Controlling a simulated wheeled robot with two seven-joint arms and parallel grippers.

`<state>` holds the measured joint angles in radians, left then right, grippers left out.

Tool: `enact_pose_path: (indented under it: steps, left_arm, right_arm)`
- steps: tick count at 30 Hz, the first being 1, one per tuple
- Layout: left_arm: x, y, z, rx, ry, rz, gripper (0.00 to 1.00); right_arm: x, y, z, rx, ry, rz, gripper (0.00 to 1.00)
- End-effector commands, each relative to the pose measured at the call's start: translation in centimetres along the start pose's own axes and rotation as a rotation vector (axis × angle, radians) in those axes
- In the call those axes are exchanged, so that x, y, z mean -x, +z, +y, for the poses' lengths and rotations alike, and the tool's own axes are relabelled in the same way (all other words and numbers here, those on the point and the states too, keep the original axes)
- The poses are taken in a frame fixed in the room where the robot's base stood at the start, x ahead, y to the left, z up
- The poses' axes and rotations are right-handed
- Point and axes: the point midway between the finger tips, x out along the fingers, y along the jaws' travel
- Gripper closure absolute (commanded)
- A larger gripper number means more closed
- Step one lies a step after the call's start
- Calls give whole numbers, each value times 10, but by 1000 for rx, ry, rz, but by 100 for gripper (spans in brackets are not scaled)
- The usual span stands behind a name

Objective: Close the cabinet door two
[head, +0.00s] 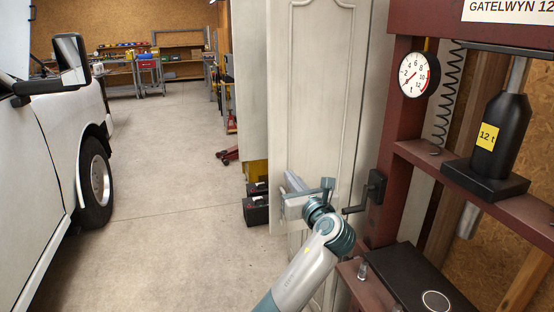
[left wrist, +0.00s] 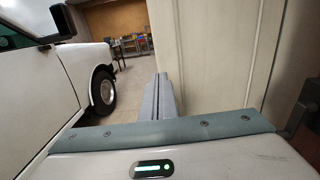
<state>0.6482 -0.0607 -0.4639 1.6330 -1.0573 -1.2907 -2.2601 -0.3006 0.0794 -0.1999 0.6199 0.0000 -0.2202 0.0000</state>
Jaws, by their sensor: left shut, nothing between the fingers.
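A tall off-white panelled cabinet door (head: 322,95) stands upright in the middle of the head view, left of the red press. It also fills the right half of the left wrist view (left wrist: 222,50). My left gripper (head: 292,182) is in front of the door's lower part, close to its left edge. Its grey fingers (left wrist: 158,95) are shut with nothing between them, beside the door face; I cannot tell whether they touch it. The cabinet's inside and the door's hinges are hidden. My right gripper is out of view.
A red press (head: 385,190) with a gauge (head: 419,75) and black crank (head: 372,190) stands close on the right. A white vehicle (head: 45,150) is at left. Black boxes (head: 256,208) sit beside the door. The floor (head: 165,190) between vehicle and door is clear.

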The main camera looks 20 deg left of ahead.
Motion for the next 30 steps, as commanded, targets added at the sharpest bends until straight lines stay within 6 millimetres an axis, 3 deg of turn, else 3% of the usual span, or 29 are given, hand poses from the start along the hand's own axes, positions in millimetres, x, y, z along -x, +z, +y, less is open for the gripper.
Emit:
enact_pose_path:
  steps: [18, 24, 30]
  left_arm:
    - [-100, 4, 0, -1, 1, 0, 100]
    - [-119, 2, 0, 0, 1, 0, 100]
    - [-126, 0, 0, 1, -1, 0, 100]
  right_arm:
    - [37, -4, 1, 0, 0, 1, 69]
    - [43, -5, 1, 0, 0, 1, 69]
    - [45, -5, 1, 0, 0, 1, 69]
